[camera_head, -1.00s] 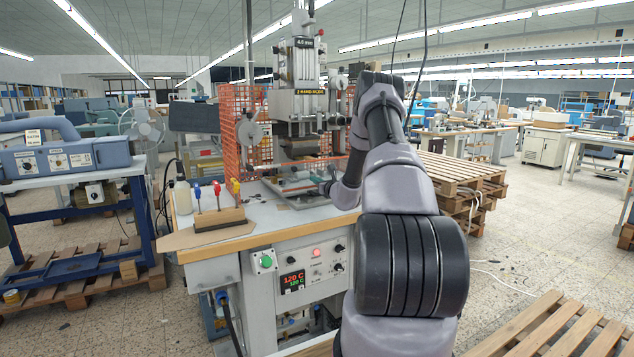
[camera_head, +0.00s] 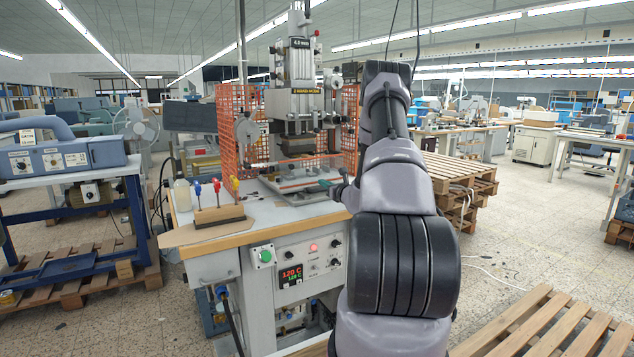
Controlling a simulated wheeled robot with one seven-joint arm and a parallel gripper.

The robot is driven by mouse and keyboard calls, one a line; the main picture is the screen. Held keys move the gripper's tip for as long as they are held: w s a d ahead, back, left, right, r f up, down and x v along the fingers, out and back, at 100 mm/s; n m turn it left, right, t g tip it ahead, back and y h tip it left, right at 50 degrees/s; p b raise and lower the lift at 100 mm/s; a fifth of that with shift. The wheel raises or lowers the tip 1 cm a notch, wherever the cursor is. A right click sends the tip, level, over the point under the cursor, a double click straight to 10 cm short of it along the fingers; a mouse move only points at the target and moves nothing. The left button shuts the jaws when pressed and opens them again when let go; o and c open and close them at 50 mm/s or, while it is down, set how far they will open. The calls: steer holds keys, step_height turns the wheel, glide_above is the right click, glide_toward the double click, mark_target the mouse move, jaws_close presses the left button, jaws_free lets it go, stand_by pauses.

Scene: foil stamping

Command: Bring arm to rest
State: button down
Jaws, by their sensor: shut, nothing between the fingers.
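My arm rises in the right half of the view and bends over at its elbow, its lower part mostly hidden behind the upper links. My gripper (camera_head: 338,184) shows small and partly hidden at the left edge of my arm, near the front right of the foil stamping press (camera_head: 302,90). It is shut and appears to hold nothing. The press's lower plate (camera_head: 295,181) lies just left of it. I cannot tell the exact gap between them.
The press stands on a white worktable (camera_head: 270,215) with a wooden edge. A wooden block with coloured-handled tools (camera_head: 217,217) stands at its left. Orange mesh (camera_head: 232,110) screens the press.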

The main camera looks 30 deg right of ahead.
steer(key=s, duration=0.4)
steer(key=shift+s+d, duration=0.15)
steer(key=shift+s, duration=0.05)
steer(key=s+a+r+n+g+y, duration=0.2)
steer(key=a+r+n+g+y, duration=0.2)
steer(key=a+r+n+y, duration=0.8)
steer(key=s+a+r+n+g+h, duration=0.1)
steer(key=s+a+r+n+g, duration=0.3)
steer(key=a, duration=0.5)
steer(key=s+a+r+n+g, duration=0.1)
steer(key=s+a+r, duration=0.35)
steer(key=a, duration=0.45)
steer(key=s+a+r+n+g+h, duration=0.1)
steer(key=s+a+n+g+h, duration=0.2)
steer(key=s, duration=0.5)
steer(key=s+a+r+n+g, duration=0.1)
steer(key=s+a+r+n, duration=0.15)
steer(key=s+n, duration=0.4)
steer(key=s+d+n+t+h, duration=0.1)
steer(key=s+d+n+h, duration=0.1)
steer(key=s, duration=0.5)
steer(key=s+d+r+n+t+h, duration=0.1)
steer(key=s+d+n+h, duration=0.1)
steer(key=s, duration=0.5)
steer(key=shift+s+r+n+h, duration=0.15)
steer(key=shift+r+n+h, duration=0.25)
steer(key=shift+h, duration=0.8)
steer(key=shift+d+f, duration=0.1)
